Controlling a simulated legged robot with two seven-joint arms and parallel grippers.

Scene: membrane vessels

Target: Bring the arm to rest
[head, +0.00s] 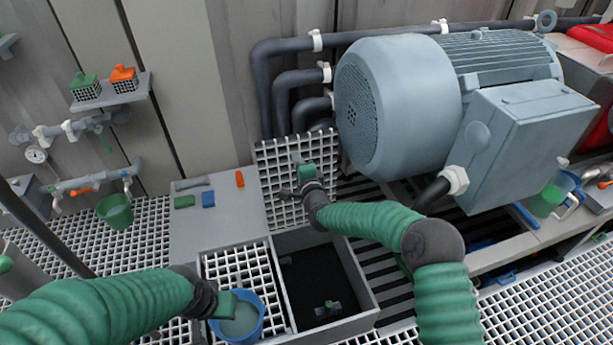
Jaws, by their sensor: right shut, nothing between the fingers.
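My right arm reaches in from the lower right. Its gripper (286,193) is shut and empty in front of a raised white grating panel (268,157); whether it touches the panel I cannot tell. My left arm comes in from the lower left. Its gripper (222,304) is at the left rim of a blue bucket (251,333) holding pale liquid. Its fingers are too hidden to tell whether they grip the rim.
Below the raised panel is an open dark pit (312,275) with a small fitting (327,308) inside. A large blue-grey motor (400,105) and pipes stand behind. A grey plate (215,225) carries small coloured blocks. A green bucket (116,211) hangs at left.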

